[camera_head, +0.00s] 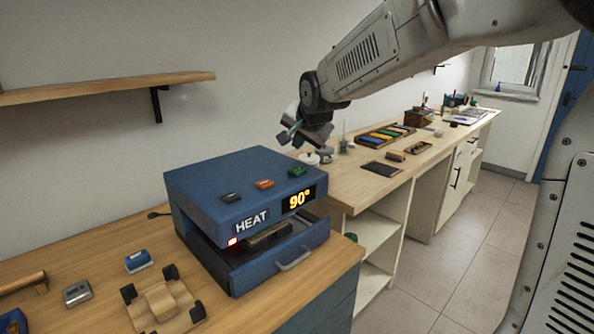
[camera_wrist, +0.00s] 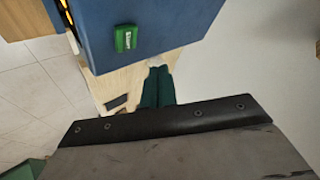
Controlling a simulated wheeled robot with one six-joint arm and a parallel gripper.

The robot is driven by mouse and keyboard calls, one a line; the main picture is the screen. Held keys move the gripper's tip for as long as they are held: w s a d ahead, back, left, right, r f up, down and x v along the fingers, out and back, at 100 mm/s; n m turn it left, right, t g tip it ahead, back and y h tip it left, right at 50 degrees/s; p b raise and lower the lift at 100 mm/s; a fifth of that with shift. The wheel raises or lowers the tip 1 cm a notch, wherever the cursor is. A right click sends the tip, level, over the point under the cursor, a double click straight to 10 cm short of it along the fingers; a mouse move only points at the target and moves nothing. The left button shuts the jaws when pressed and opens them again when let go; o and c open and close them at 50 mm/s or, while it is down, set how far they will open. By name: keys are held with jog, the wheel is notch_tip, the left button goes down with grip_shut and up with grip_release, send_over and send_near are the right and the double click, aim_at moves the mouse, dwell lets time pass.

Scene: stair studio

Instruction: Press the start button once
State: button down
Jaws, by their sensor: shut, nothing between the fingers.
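The blue heating box (camera_head: 235,172) stands on the wooden counter, with "HEAT" on its front and a yellow "90°" display (camera_head: 298,200). Its top carries a dark button (camera_head: 231,198), an orange button (camera_head: 264,184) and a green button (camera_head: 296,172). The green button also shows in the wrist view (camera_wrist: 125,39), with a small white label too small to read. My gripper (camera_head: 290,134) is shut and empty, above and behind the box's green-button corner. In the wrist view, its green fingertips (camera_wrist: 158,74) lie beside the box's edge, apart from the green button.
The box's front drawer (camera_head: 290,253) is partly pulled out, with a dark block inside. A wall shelf (camera_head: 100,88) hangs at left. Small tools and a wooden holder (camera_head: 162,303) lie on the near counter. A further bench (camera_head: 345,185) holds trays and a dark slab.

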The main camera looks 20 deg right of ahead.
aim_at(299, 171)
jog(key=shift+f, duration=2.1)
dwell(0.4)
jog(key=shift+f, duration=0.4)
jog(key=shift+f, duration=0.4)
dwell(0.7)
jog(key=shift+r, duration=0.85)
jog(key=shift+r, duration=2.5)
